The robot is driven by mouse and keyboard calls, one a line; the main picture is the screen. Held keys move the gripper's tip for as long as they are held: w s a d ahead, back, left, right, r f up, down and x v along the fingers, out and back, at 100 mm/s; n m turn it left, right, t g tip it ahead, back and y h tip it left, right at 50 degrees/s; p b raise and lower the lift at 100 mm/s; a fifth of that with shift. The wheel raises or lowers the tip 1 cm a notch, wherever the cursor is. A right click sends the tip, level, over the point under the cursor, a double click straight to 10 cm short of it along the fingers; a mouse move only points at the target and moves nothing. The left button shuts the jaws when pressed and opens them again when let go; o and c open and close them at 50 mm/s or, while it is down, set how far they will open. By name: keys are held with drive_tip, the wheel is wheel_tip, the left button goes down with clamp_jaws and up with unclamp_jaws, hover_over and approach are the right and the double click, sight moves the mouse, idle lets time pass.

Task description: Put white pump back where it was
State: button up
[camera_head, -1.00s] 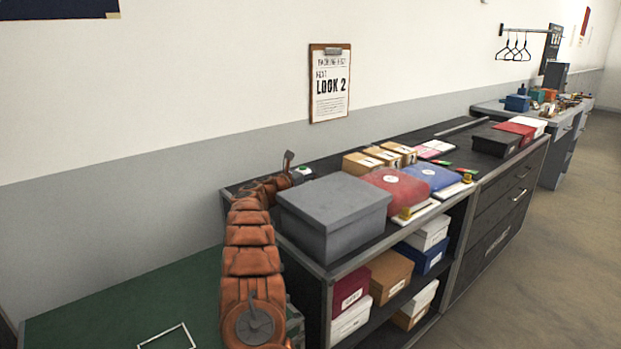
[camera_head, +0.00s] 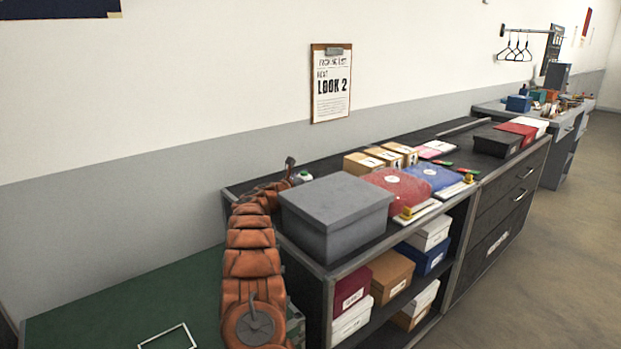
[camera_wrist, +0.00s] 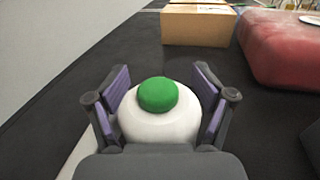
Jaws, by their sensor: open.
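A round white thing with a green top (camera_wrist: 158,95) stands on the dark counter top, between the fingers of my gripper (camera_wrist: 162,78) in the wrist view. My gripper is open around it, and its lower part is hidden by the gripper. It also shows small in the head view (camera_head: 303,177), behind the large grey box, beside the end of my arm. I cannot tell whether this is the white pump; no white shoe is clearly seen.
A large grey box (camera_head: 336,212) stands close beside my arm. Tan boxes (camera_wrist: 197,24) and a red package (camera_wrist: 292,47) lie ahead. The wall (camera_wrist: 60,50) is close on the left. A white outline (camera_head: 168,338) marks the green surface at lower left.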

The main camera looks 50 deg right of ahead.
idle(0.3)
drive_tip(key=shift+r, duration=0.2)
drive_tip(key=shift+a+f, duration=0.1)
drive_tip(key=shift+a, duration=0.2)
drive_tip(key=a, duration=0.3)
drive_tip(key=a+b, duration=0.1)
drive_tip(key=a, duration=0.2)
drive_tip(key=a+b, duration=0.1)
drive_tip(key=a, duration=0.2)
drive_tip(key=shift+w+a, duration=0.4)
drive_tip(key=shift+a, duration=0.8)
